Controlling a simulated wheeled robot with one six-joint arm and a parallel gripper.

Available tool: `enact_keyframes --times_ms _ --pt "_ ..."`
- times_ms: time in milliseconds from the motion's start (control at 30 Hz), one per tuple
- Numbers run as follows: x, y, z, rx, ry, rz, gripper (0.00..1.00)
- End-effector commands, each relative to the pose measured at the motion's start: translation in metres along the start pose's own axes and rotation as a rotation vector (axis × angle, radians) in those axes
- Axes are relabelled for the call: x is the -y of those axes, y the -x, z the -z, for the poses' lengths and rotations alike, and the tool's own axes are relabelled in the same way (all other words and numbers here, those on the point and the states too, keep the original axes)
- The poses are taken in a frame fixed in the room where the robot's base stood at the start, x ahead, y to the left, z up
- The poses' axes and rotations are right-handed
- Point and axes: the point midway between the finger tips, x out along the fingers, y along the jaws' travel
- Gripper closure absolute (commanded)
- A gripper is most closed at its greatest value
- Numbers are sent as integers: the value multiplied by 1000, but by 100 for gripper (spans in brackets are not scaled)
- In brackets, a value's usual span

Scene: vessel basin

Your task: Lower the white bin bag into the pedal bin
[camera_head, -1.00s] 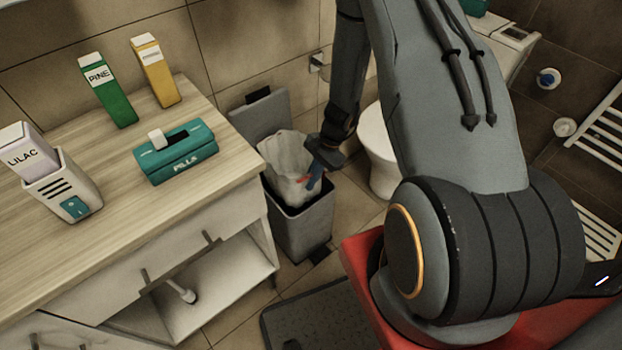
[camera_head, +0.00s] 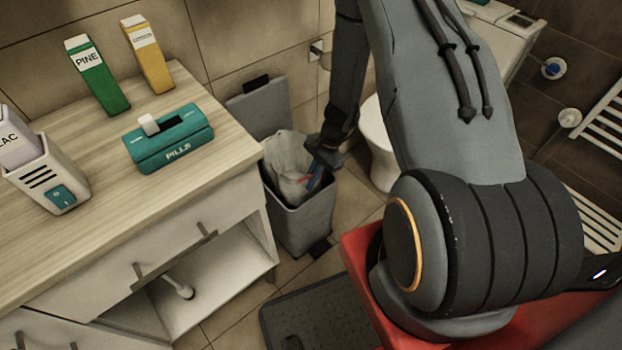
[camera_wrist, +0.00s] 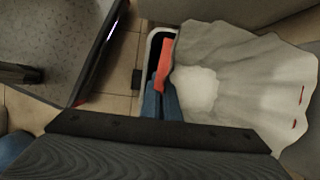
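The white bin bag (camera_head: 287,158) hangs open-mouthed, its lower part inside the grey pedal bin (camera_head: 305,222) and its upper edge above the rim. My gripper (camera_head: 315,178) is at the bag's right side, over the bin's opening. The exact contact is partly hidden. The bin's lid (camera_head: 260,110) stands raised behind it.
A wooden-topped cabinet (camera_head: 225,150) stands left of the bin, holding a teal pills box (camera_head: 170,140), cartons and a white holder. A toilet (camera_head: 382,150) is close on the right.

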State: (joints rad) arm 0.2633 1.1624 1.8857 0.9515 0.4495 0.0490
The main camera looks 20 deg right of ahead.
Motion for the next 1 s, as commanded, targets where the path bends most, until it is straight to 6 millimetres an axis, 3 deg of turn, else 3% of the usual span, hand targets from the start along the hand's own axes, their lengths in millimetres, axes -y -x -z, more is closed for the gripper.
enact_keyframes --times_ms 1000 --pt "-2 -43 18 0 0 0 100"
